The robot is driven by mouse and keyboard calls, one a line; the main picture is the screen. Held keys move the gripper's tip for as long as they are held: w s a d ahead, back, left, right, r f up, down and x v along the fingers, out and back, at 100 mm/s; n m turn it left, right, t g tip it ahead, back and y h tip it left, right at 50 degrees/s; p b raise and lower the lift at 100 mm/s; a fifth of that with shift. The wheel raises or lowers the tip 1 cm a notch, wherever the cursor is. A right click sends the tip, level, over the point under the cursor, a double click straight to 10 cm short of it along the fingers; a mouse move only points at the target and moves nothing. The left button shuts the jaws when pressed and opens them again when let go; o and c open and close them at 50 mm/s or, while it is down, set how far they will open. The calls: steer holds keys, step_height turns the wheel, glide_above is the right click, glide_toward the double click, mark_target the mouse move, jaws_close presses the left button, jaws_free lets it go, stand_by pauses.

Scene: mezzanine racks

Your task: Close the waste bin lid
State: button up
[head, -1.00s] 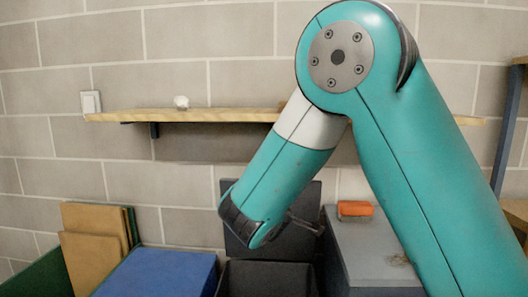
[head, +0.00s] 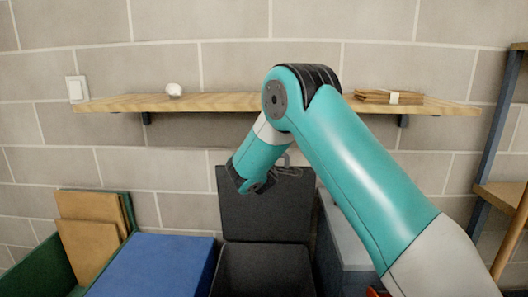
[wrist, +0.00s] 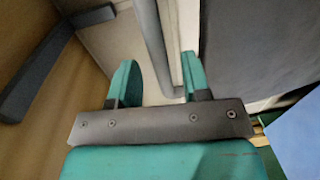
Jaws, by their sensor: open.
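The waste bin (head: 265,272) is a dark, open-topped box low in the middle of the head view. Its dark lid (head: 262,215) stands upright at the back against the wall, so the bin is open. My gripper (head: 282,172) is at the lid's upper edge, partly hidden by my own wrist. In the wrist view my gripper (wrist: 160,65) has its two teal fingers apart. A grey bar (wrist: 152,45) shows between the fingers, apparently ungripped; I cannot tell if it touches them. The dark lid fills the right of the wrist view (wrist: 250,45).
A wooden shelf (head: 215,102) runs above the lid, with a white object (head: 174,89) and a flat stack (head: 388,97). A blue box (head: 150,265) stands left of the bin and a grey box (head: 340,240) right. Brown boards (head: 90,245) lean further left.

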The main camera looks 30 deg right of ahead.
steer(key=shift+x, duration=1.5)
steer(key=shift+c, duration=0.4)
steer(key=shift+a, duration=0.1)
jaws_close()
